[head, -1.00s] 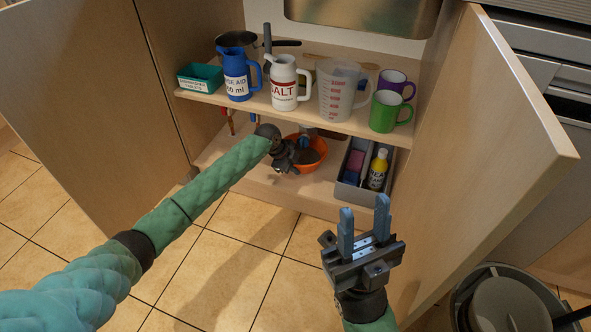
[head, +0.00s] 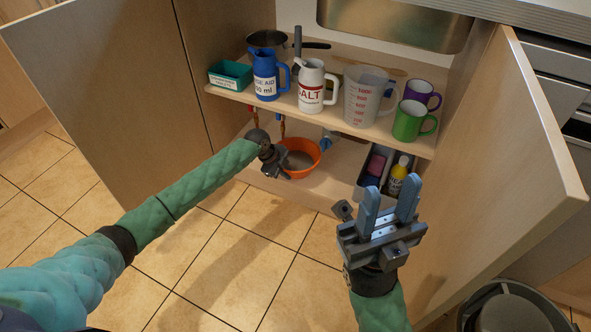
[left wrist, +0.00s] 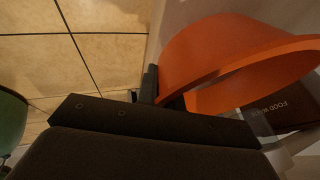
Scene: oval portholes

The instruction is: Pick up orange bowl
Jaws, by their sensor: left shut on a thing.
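The orange bowl (head: 317,160) is at the front of the lower cabinet shelf, to the right of my left gripper (head: 281,166). In the left wrist view the bowl (left wrist: 215,52) is large and close, with its rim at the fingers of my left gripper (left wrist: 150,88). That gripper is shut on the bowl's rim. Whether the bowl is clear of the shelf floor, I cannot tell. My right gripper (head: 391,212) is open and empty in front of the cabinet, its fingers pointing up.
The upper shelf holds a teal box (head: 230,75), blue jug (head: 266,75), salt jug (head: 311,86), measuring cup (head: 362,96), green mug (head: 414,121) and purple mug (head: 421,92). A grey bin (head: 361,184) stands right of the bowl. Open doors (head: 515,150) flank the cabinet.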

